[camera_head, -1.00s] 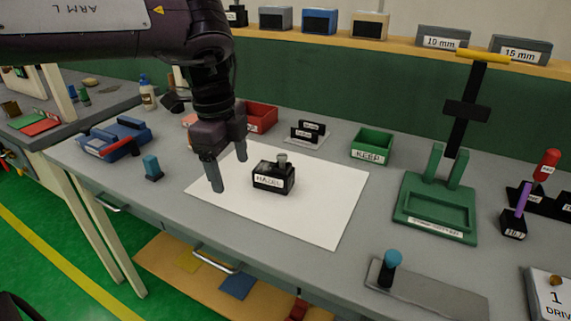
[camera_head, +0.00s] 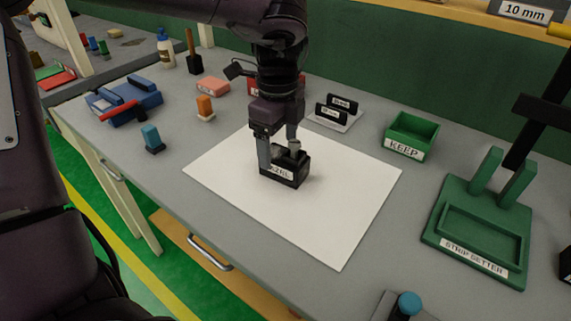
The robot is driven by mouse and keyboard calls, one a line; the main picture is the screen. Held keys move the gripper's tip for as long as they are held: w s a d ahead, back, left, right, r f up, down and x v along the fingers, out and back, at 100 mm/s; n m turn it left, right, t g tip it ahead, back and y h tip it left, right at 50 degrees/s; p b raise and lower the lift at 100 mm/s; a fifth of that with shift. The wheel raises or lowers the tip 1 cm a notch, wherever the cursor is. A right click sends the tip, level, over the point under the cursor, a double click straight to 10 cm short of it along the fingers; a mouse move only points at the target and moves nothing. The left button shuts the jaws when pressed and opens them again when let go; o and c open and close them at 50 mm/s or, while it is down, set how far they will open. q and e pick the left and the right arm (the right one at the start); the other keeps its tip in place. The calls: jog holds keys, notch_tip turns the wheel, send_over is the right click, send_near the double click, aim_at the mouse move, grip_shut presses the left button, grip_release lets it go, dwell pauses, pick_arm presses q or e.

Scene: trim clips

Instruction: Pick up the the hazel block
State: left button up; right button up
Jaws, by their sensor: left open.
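The hazel block (camera_head: 291,174) is a small black block with a white label on its front, partly covered by a finger so only the end of the word shows. It sits upright on the white sheet (camera_head: 335,215) on the grey bench. My left gripper (camera_head: 278,155) points down at the block, fingers apart, one at the block's left front and one at its top behind. I cannot tell whether the fingers touch it. My right gripper is not in view.
A green KEEP bin (camera_head: 411,136) and a green strip setter (camera_head: 479,222) stand to the right. Black labelled pieces (camera_head: 337,110) stand behind the block. A blue-topped peg (camera_head: 152,138) and an orange one (camera_head: 205,107) stand left. The sheet's front and right are clear.

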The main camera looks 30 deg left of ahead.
pick_arm(q)
notch_tip(320, 180, down, 2)
jog(key=shift+f, duration=0.2)
jog(key=c, duration=1.2)
jog(key=shift+o, duration=0.2)
jog(key=shift+r, duration=0.1)
